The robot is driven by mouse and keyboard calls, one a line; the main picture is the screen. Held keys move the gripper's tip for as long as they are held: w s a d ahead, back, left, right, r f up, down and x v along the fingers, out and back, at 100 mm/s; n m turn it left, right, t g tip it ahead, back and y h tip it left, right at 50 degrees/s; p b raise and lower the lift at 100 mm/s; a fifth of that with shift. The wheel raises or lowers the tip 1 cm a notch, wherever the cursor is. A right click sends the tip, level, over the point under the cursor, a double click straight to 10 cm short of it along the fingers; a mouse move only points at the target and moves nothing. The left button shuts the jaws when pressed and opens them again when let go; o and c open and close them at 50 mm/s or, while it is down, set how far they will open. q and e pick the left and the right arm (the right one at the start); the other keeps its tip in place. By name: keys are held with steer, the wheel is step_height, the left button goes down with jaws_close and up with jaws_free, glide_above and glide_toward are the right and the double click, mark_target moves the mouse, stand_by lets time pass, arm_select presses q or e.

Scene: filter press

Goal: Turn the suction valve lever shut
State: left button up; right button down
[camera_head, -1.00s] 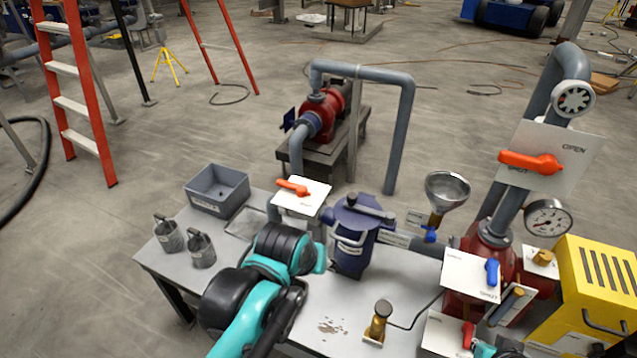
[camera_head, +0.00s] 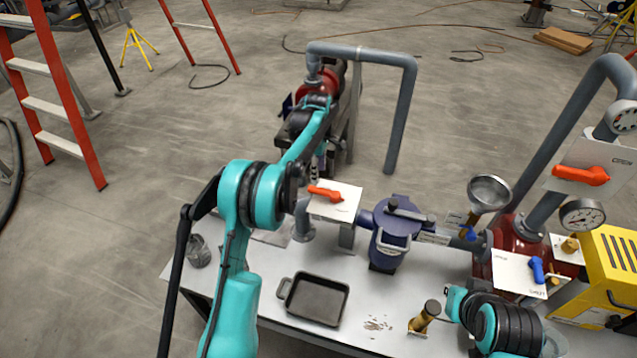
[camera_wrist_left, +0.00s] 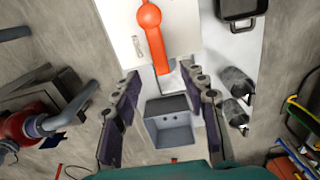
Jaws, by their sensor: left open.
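The suction valve lever (camera_head: 325,193) is orange and lies across a white plate (camera_head: 340,207) on the pipe left of the blue strainer. In the left wrist view the lever (camera_wrist_left: 153,38) points down the picture from its round hub. My left gripper (camera_head: 317,170) hangs just behind the plate in the head view, partly hidden by my arm. In the left wrist view its jaws (camera_wrist_left: 165,82) are apart and empty, and the lever's free end shows near the gap between the tips. I cannot tell their heights apart. My right arm shows at lower right; its fingers do not show.
The blue strainer (camera_head: 392,235) stands right of the plate. A grey bin (camera_wrist_left: 172,137) and metal cups (camera_wrist_left: 236,82) show in the wrist view. A red pump (camera_head: 322,84) stands behind.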

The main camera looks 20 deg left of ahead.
mark_target(318, 189)
arm_select(q)
steer(key=shift+w+a+f, duration=0.1)
steer(key=shift+w+f, duration=0.1)
steer(key=shift+f, duration=0.25)
step_height(318, 189, down, 8)
steer(key=shift+r+b, duration=0.15)
steer(key=shift+b, duration=0.7)
jaws_close()
